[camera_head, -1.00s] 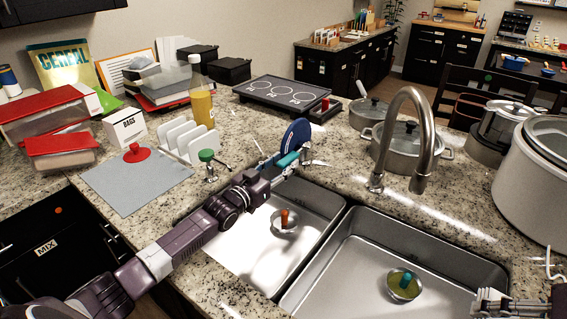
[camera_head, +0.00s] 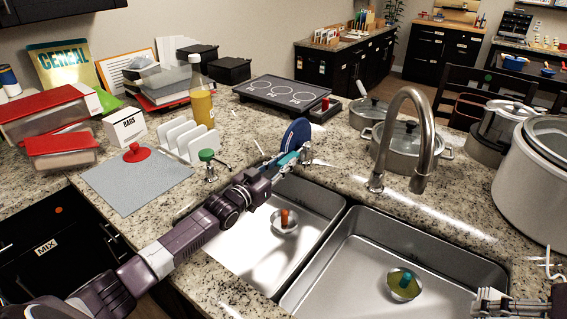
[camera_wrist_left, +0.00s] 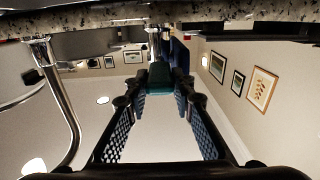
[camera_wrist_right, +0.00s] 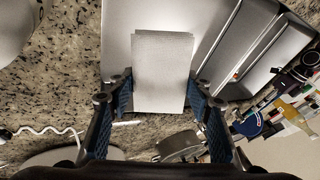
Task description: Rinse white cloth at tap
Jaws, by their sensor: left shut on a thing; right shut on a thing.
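The white cloth (camera_wrist_right: 162,72) is a flat pale rectangle between the fingers of my right gripper (camera_wrist_right: 160,95), which is shut on it. In the head view my right gripper (camera_head: 492,302) is at the bottom right, beside the right basin, and the cloth is not clearly visible. The curved metal tap (camera_head: 424,130) rises behind the basins and is well apart from the right gripper. My left gripper (camera_head: 280,166) is shut on a teal handle (camera_wrist_left: 160,75) behind the left basin. A blue disc (camera_head: 295,133) stands beside that handle.
Pots (camera_head: 402,150) stand behind the tap. A large white cooker (camera_head: 535,185) stands at right. A grey mat (camera_head: 125,190) lies left.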

